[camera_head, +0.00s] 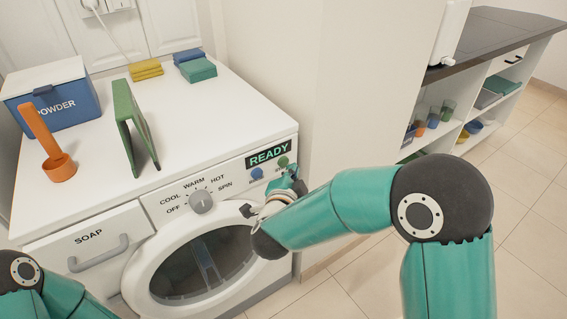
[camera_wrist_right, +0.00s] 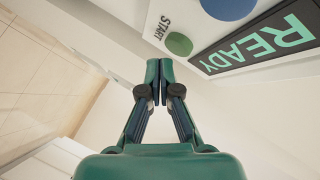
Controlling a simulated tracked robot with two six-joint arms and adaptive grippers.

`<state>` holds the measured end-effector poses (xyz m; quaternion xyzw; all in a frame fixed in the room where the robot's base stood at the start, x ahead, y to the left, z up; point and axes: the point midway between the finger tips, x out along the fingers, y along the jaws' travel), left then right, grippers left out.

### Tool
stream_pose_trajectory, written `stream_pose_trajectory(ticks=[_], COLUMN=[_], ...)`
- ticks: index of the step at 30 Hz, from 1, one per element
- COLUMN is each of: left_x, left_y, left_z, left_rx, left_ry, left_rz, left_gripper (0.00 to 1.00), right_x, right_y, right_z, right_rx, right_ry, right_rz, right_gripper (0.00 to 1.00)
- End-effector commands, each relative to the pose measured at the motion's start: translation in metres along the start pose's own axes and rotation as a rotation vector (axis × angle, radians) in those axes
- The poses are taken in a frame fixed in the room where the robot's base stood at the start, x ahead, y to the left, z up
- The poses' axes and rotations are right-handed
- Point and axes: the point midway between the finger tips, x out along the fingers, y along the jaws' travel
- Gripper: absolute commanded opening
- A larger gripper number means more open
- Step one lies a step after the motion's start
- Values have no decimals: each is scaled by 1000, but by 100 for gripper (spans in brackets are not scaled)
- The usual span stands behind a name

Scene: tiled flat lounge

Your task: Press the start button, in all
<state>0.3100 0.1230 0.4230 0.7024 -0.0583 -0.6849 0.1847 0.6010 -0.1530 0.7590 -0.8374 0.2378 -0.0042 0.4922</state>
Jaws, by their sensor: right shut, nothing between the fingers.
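The green start button (camera_head: 283,161) is on the front panel of the white washing machine (camera_head: 225,120), below the lit READY display (camera_head: 268,153). In the right wrist view the button (camera_wrist_right: 179,44) shows as a green disc beside the word START. My right gripper (camera_head: 292,172) is at the panel, just below and right of the button. In its wrist view the fingertips (camera_wrist_right: 159,66) are together and empty, just beside the button; I cannot tell whether they touch it. Of my left arm only links show at the lower left; its gripper is out of view.
A blue button (camera_head: 257,173) sits left of the green one. A grey dial (camera_head: 201,201), soap drawer (camera_head: 90,247) and round door (camera_head: 190,265) share the front. A powder box (camera_head: 60,100) and orange scoop (camera_head: 58,165) stand on top. A wall (camera_head: 370,80) is close on the right.

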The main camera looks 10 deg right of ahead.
Motion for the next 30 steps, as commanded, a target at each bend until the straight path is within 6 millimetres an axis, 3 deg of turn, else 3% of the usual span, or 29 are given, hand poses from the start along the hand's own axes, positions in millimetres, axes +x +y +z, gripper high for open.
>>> stream_pose_trajectory(ticks=[30], left_x=[0], left_y=[0], left_z=[0], left_rx=[0], left_ry=[0], left_rz=[0], left_gripper=[40], right_x=[6], right_y=[-5], right_z=[4], right_rx=[0], right_ry=[0], right_rz=[0], right_gripper=[0])
